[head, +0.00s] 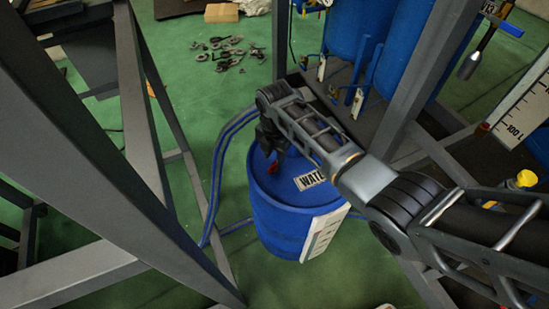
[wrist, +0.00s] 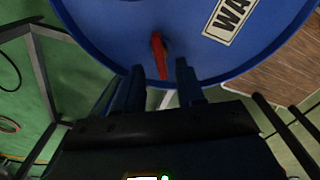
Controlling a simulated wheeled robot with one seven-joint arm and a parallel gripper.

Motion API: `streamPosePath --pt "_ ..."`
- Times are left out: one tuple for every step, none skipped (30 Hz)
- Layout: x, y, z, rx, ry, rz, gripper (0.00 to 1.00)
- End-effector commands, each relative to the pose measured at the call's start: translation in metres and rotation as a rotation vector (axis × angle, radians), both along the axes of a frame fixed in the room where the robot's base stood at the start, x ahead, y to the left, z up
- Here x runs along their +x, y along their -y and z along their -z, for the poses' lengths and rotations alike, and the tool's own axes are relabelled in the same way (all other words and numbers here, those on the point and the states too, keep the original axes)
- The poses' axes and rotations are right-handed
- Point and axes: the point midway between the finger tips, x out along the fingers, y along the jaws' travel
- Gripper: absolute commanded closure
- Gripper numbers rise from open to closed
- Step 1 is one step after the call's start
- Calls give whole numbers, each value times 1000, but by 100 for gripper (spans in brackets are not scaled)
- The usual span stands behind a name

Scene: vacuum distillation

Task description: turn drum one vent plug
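A blue drum (head: 285,222) with a "WAT..." label on its lid stands on the green floor in the head view. The drum lid (wrist: 190,25) fills the top of the wrist view. A red vent plug handle (wrist: 159,55) stands out from the lid near its rim; a bit of red also shows in the head view (head: 273,167). My gripper (wrist: 160,80) is open, with its two dark fingers apart on either side of the red handle's lower end. I cannot tell whether either finger touches it. In the head view my gripper is partly hidden by my arm.
Grey steel frame posts (head: 150,110) stand left of the drum. Blue hoses (head: 217,180) run along its left side. Blue tanks (head: 350,40) with valves stand behind. Loose metal parts (head: 225,50) lie on the floor at the back. Open floor (head: 310,285) lies in front.

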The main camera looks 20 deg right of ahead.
Motion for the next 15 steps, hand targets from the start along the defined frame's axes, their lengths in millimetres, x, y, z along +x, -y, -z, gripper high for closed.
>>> streamPosePath --pt "1 0 -10 1 3 1 62" --pt "1 0 -15 1 3 0 62" --pt "0 0 -21 1 3 0 62" --pt "1 0 -25 1 3 0 62" --pt "1 0 -28 1 3 0 62" --pt "1 0 -32 0 2 0 62" --pt "0 0 -35 0 1 0 62" --pt "0 0 -37 0 1 0 62" --pt "0 0 -39 0 1 0 62" --pt "0 0 -40 0 1 0 62" --pt "0 0 -41 0 1 0 62" --pt "0 0 -41 -1 1 0 62" --pt "0 0 -41 -1 1 0 62" --pt "0 0 -41 -1 1 0 62" --pt "0 0 -41 -1 1 0 62"
